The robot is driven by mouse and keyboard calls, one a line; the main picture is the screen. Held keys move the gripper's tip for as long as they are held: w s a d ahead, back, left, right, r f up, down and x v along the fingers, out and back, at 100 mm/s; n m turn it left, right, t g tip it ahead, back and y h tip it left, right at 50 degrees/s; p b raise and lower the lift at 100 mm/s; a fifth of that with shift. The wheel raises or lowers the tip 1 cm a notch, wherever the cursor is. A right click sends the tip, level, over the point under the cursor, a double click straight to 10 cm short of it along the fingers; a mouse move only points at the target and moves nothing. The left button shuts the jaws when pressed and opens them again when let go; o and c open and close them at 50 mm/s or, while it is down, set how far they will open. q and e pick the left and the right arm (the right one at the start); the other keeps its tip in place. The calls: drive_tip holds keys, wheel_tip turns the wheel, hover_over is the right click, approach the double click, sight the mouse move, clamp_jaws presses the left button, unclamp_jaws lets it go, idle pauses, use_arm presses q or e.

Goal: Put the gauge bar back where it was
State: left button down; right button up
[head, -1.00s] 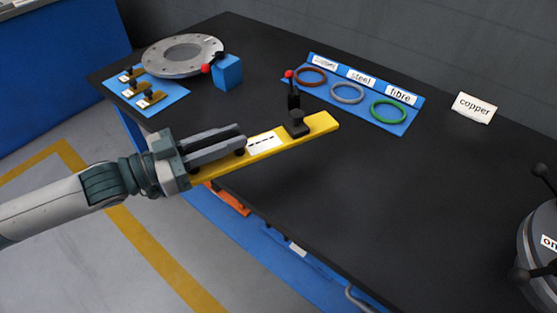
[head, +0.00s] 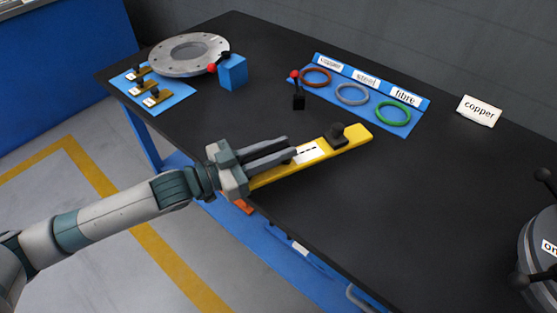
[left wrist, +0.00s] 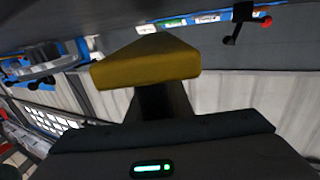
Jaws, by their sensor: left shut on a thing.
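The gauge bar (head: 353,140) is a long yellow bar with a white dashed label and a black knob near its far end. My left gripper (head: 289,151) is shut on it and holds it over the front part of the black table. Whether the bar touches the table I cannot tell. In the left wrist view the yellow bar (left wrist: 146,66) juts out ahead of the dark gripper body, and the gripper's fingertips are hidden. My right gripper is not in view.
A blue tray (head: 407,124) holds copper, steel and fibre rings. A small black stand with a red knob (head: 297,92), a blue block (head: 232,72), a grey flange (head: 158,58) and a blue mat (head: 180,93) lie behind. A "copper" card (head: 479,111) stands right. The table's middle right is clear.

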use_arm(q)
drive_tip(key=shift+f, duration=1.9)
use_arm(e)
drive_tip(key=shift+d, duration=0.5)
use_arm(q)
drive_tip(key=shift+f, duration=0.1)
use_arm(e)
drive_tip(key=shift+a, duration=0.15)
use_arm(q)
drive_tip(key=c, duration=1.9)
unclamp_jaws()
drive_tip(key=shift+f, duration=0.2)
drive_tip(key=shift+c, duration=0.2)
drive_tip(key=o, duration=0.4)
drive_tip(key=shift+c, duration=0.2)
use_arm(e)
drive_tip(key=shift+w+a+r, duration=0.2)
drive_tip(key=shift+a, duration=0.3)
use_arm(q)
drive_tip(key=shift+r, duration=0.1)
